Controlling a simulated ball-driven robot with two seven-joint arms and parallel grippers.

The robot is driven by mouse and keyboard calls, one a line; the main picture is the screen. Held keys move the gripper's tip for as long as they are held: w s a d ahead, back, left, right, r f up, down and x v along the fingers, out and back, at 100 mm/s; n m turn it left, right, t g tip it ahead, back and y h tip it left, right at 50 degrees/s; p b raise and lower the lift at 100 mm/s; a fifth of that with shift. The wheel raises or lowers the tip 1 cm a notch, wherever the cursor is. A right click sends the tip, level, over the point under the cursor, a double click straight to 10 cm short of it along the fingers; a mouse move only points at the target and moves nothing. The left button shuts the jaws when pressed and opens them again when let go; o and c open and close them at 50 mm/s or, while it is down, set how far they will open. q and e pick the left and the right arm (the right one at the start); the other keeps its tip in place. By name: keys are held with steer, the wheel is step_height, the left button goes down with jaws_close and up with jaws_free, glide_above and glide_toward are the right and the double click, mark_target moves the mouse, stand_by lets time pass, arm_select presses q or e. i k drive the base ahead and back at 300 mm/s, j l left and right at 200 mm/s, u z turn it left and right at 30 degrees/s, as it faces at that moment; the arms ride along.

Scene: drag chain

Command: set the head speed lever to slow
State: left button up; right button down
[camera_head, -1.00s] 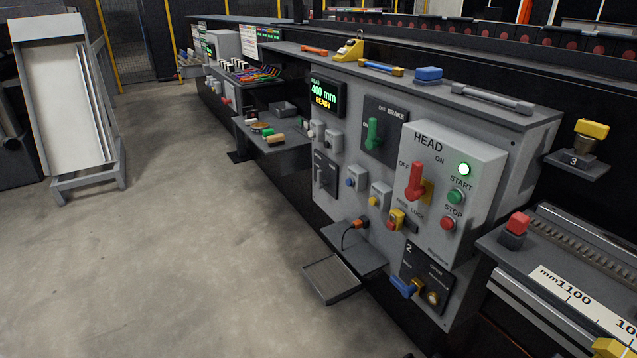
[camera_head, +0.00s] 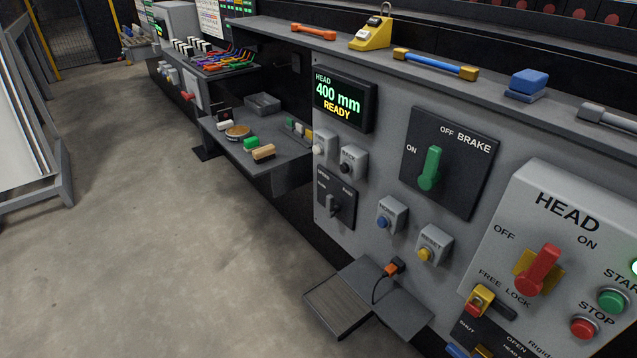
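The speed lever (camera_head: 332,206) is a small grey handle on a dark plate (camera_head: 344,216) low on the left part of the grey panel. The plate has small lettering that looks like SPEED above and FAST on the right; the left word is too small to read surely. I cannot tell which side the lever points to. Above it, the display (camera_head: 342,97) reads HEAD 400 mm READY. Neither of my grippers is in view.
Two small button boxes sit just above the lever plate. The green brake lever (camera_head: 430,168) and red head lever (camera_head: 540,268) are to the right. A side shelf (camera_head: 262,172) with small objects juts out left. A lower shelf (camera_head: 405,312) sticks out below. Open floor (camera_head: 200,270) lies left.

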mark_target(330, 210)
steer(key=i+j, duration=0.35)
steer(key=i+j+z, duration=0.1)
steer(key=i+j, duration=0.2)
steer(key=i, duration=0.25)
